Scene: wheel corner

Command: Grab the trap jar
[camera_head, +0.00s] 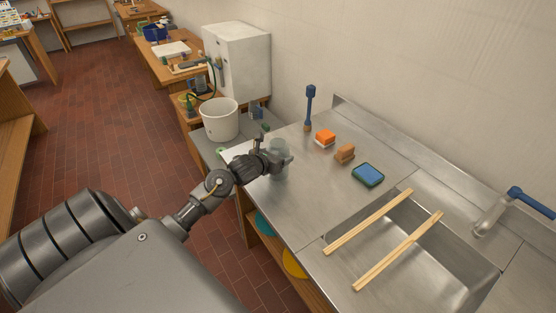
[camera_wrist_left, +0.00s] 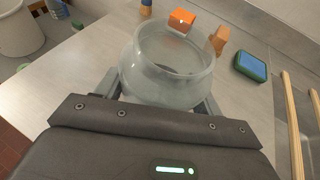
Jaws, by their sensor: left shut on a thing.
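The trap jar (camera_wrist_left: 168,72) is a clear, rounded glass jar with a wide open mouth. In the left wrist view it is between the two fingers of my left gripper (camera_wrist_left: 160,100), which is shut on it. In the head view the jar (camera_head: 279,163) shows just past my left gripper (camera_head: 284,160), over the left part of the steel counter. My gripper hides part of it. I cannot tell whether its base touches the counter. My right gripper is not in view.
The steel counter (camera_head: 300,205) holds a blue-handled brush (camera_head: 309,105), an orange-and-white block (camera_head: 325,138), a brown brush (camera_head: 345,153) and a blue-green sponge (camera_head: 368,174). Two wooden bars (camera_head: 368,222) span the sink. A white bucket (camera_head: 220,120) stands left of the counter.

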